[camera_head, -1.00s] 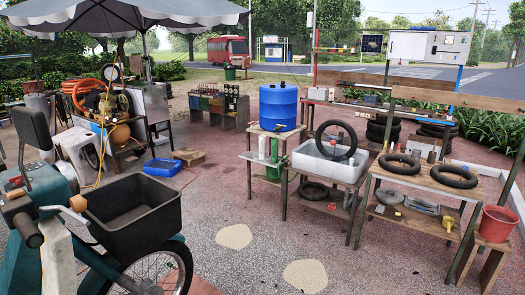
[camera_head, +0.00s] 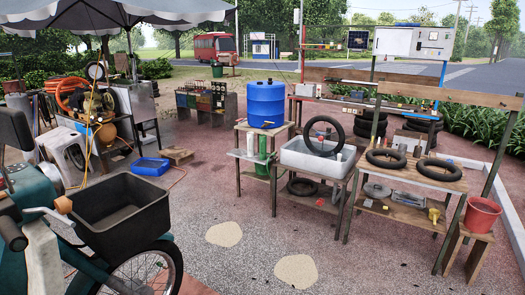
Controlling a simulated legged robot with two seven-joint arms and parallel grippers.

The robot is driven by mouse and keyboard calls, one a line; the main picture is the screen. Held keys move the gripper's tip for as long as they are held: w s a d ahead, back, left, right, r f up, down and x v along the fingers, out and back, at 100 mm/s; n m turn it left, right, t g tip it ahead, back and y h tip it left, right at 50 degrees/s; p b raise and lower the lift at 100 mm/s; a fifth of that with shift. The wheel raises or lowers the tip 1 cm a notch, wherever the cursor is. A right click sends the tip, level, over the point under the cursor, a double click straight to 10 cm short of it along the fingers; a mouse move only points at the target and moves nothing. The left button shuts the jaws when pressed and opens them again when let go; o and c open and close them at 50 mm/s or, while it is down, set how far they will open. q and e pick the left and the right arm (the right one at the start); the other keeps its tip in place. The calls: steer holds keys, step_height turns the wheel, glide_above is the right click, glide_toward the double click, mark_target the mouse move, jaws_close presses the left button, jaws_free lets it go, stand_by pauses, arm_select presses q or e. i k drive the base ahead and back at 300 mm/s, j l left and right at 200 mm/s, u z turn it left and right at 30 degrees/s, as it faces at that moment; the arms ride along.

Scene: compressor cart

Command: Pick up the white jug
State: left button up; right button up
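A small pale, upright container (camera_head: 250,143) stands on a low shelf in front of the blue barrel (camera_head: 266,103), beside a green container (camera_head: 262,148). It is too small for me to tell whether it is the white jug. No other thing shows clearly as a white jug. Neither of my grippers shows in the head view.
A parked bike with a black basket (camera_head: 116,210) fills the lower left. A white basin (camera_head: 300,155) and a wooden table with tyres (camera_head: 427,180) stand at the right, near a red bucket (camera_head: 482,216). The paved ground (camera_head: 260,255) between is mostly open.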

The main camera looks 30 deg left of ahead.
mark_target(250, 136)
steer(key=i+j+u, duration=0.15)
steer(key=i, duration=0.2)
steer(key=i+j+u, duration=0.15)
steer(key=i, duration=0.9)
steer(key=i+j+z, duration=0.15)
steer(key=i, duration=0.55)
steer(key=i+j, duration=0.1)
steer(key=i, duration=0.6)
steer(key=i+u, duration=0.45)
steer(key=i+l+u, duration=0.3)
steer(key=i+u, duration=0.15)
steer(key=i, duration=0.15)
steer(key=i+j+u, duration=0.15)
steer(key=u, duration=0.25)
steer(key=i+j+u, duration=0.1)
steer(key=i+u, duration=0.4)
steer(key=u, duration=0.35)
steer(key=i+u, duration=0.25)
steer(key=u, duration=0.15)
steer(key=i+z, duration=0.1)
steer(key=i, duration=0.6)
steer(key=i+j, duration=0.2)
steer(key=i, duration=0.55)
steer(key=i+z, duration=0.8)
steer(key=i+j+z, duration=0.55)
steer(key=i+z, duration=0.2)
steer(key=k, duration=0.05)
